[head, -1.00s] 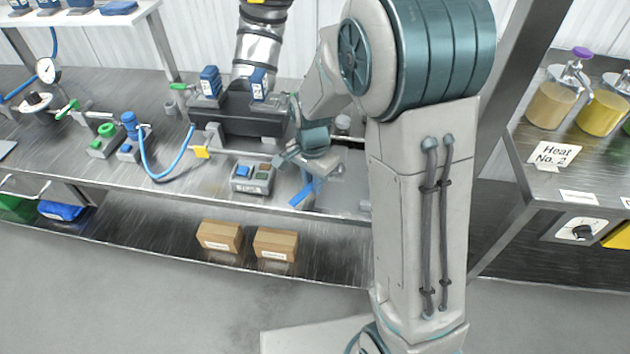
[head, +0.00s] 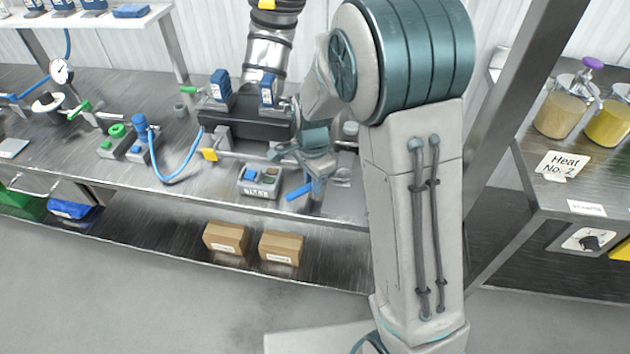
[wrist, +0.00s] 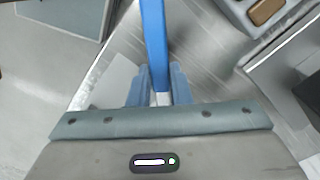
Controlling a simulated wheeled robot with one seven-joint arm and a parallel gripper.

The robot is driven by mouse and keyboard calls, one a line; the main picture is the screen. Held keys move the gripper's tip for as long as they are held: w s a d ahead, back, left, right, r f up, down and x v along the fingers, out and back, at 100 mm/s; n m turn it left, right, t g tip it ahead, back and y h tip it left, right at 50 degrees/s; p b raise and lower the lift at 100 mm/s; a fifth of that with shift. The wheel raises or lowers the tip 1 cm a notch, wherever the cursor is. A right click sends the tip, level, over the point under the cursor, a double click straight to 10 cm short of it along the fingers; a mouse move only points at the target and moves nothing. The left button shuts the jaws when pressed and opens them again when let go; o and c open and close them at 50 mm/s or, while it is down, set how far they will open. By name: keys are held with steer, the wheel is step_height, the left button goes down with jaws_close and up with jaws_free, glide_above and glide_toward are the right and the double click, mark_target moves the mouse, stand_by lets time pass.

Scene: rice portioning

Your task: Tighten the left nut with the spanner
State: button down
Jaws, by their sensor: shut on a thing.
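The spanner is a long blue bar; in the head view its blue end (head: 298,192) shows low over the front part of the bench. In the wrist view the blue spanner (wrist: 154,40) runs from the top edge down between the fingers. My gripper (wrist: 158,88) is shut on it. In the head view my gripper (head: 314,184) is just right of the small button box, partly hidden by my own wrist. I cannot make out the left nut in either view. The far end of the spanner is cut off in the wrist view.
A button box (head: 260,181) stands close to the left of my gripper. Behind it is a black block (head: 245,124) with blue-topped parts and a thick pipe above. A blue hose (head: 170,178) loops at left. Two cardboard boxes (head: 225,238) sit on the lower shelf.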

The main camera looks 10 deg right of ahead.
steer(key=shift+s+d+n+b, duration=0.3)
steer(key=shift+s+d+n, duration=0.3)
steer(key=shift+n, duration=0.4)
steer(key=shift+s+d+n+b, duration=0.35)
steer(key=shift+s+n, duration=0.3)
steer(key=shift+n, duration=0.35)
steer(key=shift+r+p, duration=1)
steer(key=shift+r, duration=0.3)
step_height(320, 180, up, 4)
steer(key=p, duration=0.2)
steer(key=shift+f+p, duration=0.15)
steer(key=shift+p, duration=0.2)
stand_by(0.6)
